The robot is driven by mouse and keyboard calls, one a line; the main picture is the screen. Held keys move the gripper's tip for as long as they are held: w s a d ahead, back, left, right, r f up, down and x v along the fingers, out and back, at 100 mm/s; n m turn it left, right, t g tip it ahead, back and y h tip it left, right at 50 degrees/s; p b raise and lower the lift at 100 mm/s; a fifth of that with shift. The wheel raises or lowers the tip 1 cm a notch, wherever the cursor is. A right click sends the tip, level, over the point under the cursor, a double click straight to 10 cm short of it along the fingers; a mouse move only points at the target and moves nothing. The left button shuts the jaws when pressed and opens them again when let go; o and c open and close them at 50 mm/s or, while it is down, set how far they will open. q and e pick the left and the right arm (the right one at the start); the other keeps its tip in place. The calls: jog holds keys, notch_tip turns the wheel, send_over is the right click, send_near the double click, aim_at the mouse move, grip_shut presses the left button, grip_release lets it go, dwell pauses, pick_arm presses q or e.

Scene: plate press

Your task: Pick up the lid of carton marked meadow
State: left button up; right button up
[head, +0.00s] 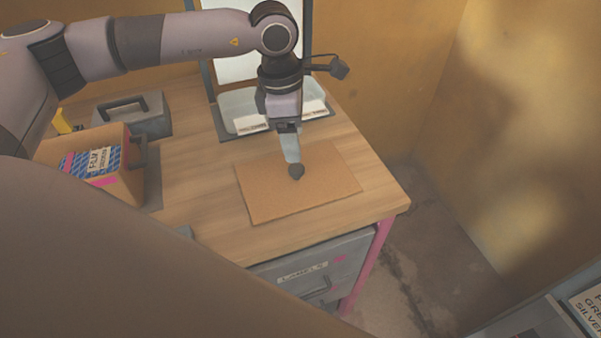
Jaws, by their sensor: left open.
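No marking that reads "meadow" can be made out in the head view. A blue patterned carton (92,161) with a pale label sits in an open brown box at the left of the table; its label is too small to read surely. My left gripper (296,172) points down over a flat brown board (262,205) on the table, right of that carton. The gripper is open with nothing seen between its fingers; whether it touches the board is unclear. My right gripper is not in view.
The wooden table (195,190) has free room between the brown box (122,186) and the board. A grey handled case (150,123) and a shallow tray (236,105) stand behind. A labelled grey drawer (340,262) is below. A large brown shape hides the lower left.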

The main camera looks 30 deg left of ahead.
aim_at(296, 167)
pick_arm(q)
notch_tip(296, 167, down, 6)
jog(key=shift+d+f+p, duration=0.1)
jog(key=shift+d+p, duration=0.05)
jog(key=shift+p, duration=0.65)
jog(key=shift+f, duration=0.4)
grip_shut()
jog(key=shift+r, duration=0.1)
